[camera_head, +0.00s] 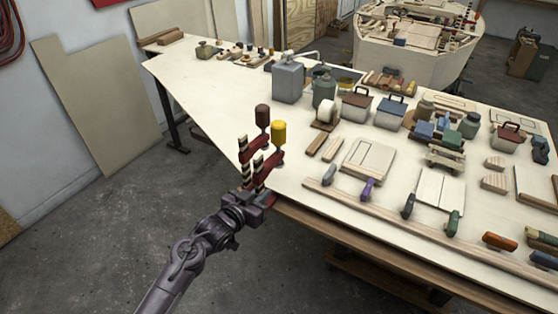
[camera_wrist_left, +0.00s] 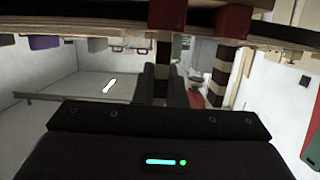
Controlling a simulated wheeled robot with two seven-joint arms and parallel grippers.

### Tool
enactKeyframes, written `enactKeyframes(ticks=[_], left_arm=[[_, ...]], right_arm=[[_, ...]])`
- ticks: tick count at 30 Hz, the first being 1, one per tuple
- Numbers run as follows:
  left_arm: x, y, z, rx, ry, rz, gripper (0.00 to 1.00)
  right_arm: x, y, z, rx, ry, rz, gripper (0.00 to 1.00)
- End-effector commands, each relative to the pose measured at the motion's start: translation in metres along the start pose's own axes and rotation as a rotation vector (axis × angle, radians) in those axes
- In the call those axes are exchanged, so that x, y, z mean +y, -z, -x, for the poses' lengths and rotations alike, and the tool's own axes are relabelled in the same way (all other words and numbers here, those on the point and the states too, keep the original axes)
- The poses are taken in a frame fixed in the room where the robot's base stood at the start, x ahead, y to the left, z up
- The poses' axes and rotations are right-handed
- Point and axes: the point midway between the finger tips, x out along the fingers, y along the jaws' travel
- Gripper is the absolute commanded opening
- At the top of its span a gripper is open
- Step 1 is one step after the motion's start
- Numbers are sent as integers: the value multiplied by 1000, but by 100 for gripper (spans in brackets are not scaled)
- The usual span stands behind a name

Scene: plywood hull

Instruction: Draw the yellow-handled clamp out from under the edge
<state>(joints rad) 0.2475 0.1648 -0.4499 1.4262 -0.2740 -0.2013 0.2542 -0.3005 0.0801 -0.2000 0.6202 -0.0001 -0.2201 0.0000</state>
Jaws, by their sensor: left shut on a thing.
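The yellow-handled clamp (camera_head: 278,133) stands upright at the table's near left edge, with a red arm and a dark-and-white striped bar. My left gripper (camera_head: 260,196) is at the table edge, shut on the lower part of this clamp's bar. In the left wrist view, which looks upside down, the striped bar (camera_wrist_left: 163,62) stands between the fingers (camera_wrist_left: 159,85). A brown-handled clamp (camera_head: 262,115) stands close beside it, to the left, with its own striped bar (camera_wrist_left: 222,70). Whether the yellow-handled clamp touches the table underside is hidden. My right gripper is not in view.
The workbench (camera_head: 205,105) is bare left of the clamps. Wood strips (camera_head: 322,147) and a wooden panel (camera_head: 368,160) lie to the right. A long rail with several coloured-handled tools, one purple (camera_head: 367,189), runs along the near edge. Open floor lies before the bench.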

Motion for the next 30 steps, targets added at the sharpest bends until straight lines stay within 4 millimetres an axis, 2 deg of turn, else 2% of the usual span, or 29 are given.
enactKeyframes(ticks=[16,30], left_arm=[[0,3,6,6,0,-1,0],[0,-2,28,6,0,-1,0]], right_arm=[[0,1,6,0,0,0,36],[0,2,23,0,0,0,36]])
